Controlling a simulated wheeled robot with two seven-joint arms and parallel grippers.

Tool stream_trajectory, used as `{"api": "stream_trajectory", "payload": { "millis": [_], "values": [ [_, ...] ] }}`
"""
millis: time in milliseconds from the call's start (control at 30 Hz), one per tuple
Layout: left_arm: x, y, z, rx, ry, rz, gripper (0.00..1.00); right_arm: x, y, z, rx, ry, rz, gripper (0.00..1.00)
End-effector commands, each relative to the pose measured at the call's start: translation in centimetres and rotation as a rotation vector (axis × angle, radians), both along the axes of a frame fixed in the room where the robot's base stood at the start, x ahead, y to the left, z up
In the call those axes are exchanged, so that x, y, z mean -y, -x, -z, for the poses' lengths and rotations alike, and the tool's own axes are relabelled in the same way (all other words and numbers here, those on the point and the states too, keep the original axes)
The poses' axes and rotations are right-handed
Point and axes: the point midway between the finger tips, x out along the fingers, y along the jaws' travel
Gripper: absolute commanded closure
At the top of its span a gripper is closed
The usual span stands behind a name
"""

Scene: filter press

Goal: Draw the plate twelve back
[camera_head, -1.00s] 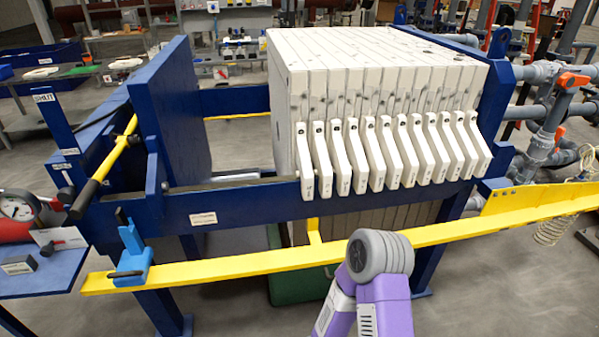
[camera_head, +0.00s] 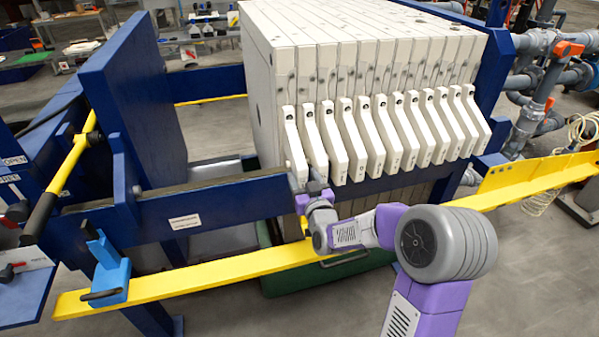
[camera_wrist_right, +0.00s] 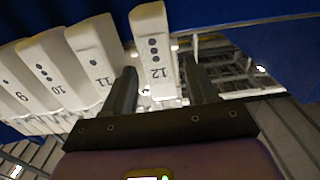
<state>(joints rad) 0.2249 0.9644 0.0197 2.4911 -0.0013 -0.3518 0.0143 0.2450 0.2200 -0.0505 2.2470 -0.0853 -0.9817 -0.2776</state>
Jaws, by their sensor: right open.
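Plate twelve's handle (camera_head: 294,145) is the leftmost of the row of white plate handles, at the left end of the plate pack (camera_head: 350,50) in the head view. In the right wrist view this handle (camera_wrist_right: 153,50) bears the number 12. My right gripper (camera_wrist_right: 162,88) is open, one finger on each side of handle 12, with gaps on both sides; I cannot tell how deep it sits between them. Handle 11 (camera_wrist_right: 92,55) is just outside the left finger. In the head view my right gripper (camera_head: 314,188) is at the handle's lower end. My left gripper is out of view.
A blue end plate (camera_head: 135,100) stands to the left, with an open gap between it and the pack. A blue side rail (camera_head: 200,207) runs below the handles. A yellow bar (camera_head: 220,268) crosses in front, under my right arm. Pipes (camera_head: 540,70) stand at right.

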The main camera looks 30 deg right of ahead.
Motion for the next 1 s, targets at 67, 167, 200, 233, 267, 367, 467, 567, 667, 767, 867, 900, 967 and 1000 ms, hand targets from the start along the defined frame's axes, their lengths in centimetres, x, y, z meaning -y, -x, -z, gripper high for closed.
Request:
{"api": "stream_trajectory", "payload": {
  "millis": [67,167,200,233,267,367,467,567,667,767,867,900,967,1000],
  "values": [
    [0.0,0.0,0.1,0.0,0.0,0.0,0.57,0.2,-1.1,0.1,-0.001,-0.001,0.0,0.43],
    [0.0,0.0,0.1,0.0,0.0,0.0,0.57,0.5,-2.1,0.1,0.0,-0.001,0.0,0.43],
    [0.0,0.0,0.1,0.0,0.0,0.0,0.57,0.5,-2.4,0.1,-0.001,-0.001,-0.001,0.43],
    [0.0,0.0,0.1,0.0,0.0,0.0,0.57,0.6,-2.6,0.1,-0.002,-0.001,-0.001,0.43],
    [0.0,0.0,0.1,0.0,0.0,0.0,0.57,0.6,-2.8,0.1,-0.002,-0.001,-0.001,0.43],
    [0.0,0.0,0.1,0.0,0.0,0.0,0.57,0.7,-3.0,0.1,-0.003,-0.002,-0.001,0.43],
    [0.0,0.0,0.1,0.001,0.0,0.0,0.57,0.7,-3.0,0.1,-0.003,-0.002,-0.001,0.43],
    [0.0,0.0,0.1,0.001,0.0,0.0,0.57,0.7,-3.0,0.1,-0.003,-0.002,-0.001,0.43],
    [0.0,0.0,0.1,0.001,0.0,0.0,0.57,0.7,-3.0,0.1,-0.003,-0.002,-0.001,0.55],
    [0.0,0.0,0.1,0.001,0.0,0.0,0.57,0.7,-3.0,0.1,-0.003,-0.002,-0.001,0.7],
    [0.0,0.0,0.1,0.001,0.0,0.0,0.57,0.7,-3.0,0.1,-0.003,-0.002,-0.002,0.85],
    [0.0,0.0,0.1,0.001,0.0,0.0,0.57,0.7,-3.0,0.1,-0.003,-0.002,-0.002,0.92],
    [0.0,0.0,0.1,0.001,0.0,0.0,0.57,0.7,-3.0,0.1,-0.003,-0.002,-0.002,1.0],
    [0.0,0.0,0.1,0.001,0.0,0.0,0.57,0.6,-3.0,0.1,-0.003,-0.002,-0.002,1.0]
  ]
}}
